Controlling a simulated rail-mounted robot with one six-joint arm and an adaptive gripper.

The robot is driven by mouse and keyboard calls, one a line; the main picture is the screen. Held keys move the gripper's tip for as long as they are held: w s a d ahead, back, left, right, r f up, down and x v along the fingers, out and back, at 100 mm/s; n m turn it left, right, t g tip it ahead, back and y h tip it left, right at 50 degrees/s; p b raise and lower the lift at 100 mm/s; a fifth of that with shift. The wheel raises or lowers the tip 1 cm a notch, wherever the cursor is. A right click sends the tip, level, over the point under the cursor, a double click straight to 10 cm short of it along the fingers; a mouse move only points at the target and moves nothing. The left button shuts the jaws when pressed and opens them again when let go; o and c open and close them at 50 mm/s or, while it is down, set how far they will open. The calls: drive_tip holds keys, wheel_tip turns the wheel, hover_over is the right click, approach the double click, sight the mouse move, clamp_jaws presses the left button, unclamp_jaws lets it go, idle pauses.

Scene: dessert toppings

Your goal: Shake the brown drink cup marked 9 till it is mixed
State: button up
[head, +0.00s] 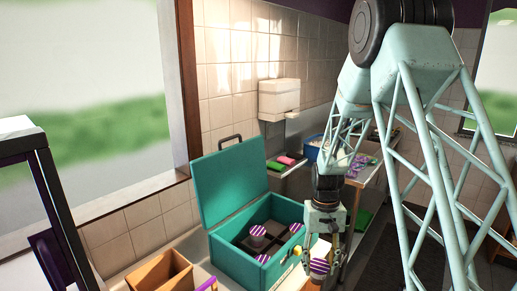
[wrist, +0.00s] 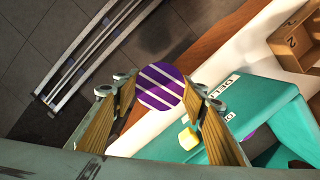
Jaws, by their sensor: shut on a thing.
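A cup with a purple-and-white striped lid (head: 319,267) is between the fingers of my gripper (head: 325,250), just outside the front right of the teal box. In the wrist view the striped lid (wrist: 160,87) shows between the two fingertips of my gripper (wrist: 163,92). My gripper is shut on this cup. Only its lid shows clearly; its side and any number are hidden, so I cannot read a 9. More striped lids (head: 257,231) show inside the open teal box (head: 236,262).
The teal box's lid (head: 232,182) stands open; a yellow latch (wrist: 189,138) is on its front. A wooden crate (head: 158,274) stands left of it, marked 2 in the wrist view (wrist: 297,42). Behind are a blue bin (head: 313,152) and green and pink items (head: 286,160).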

sight(317, 278)
drive_tip(key=shift+f, duration=3.05)
drive_tip(key=shift+w+f, duration=0.1)
idle(3.2)
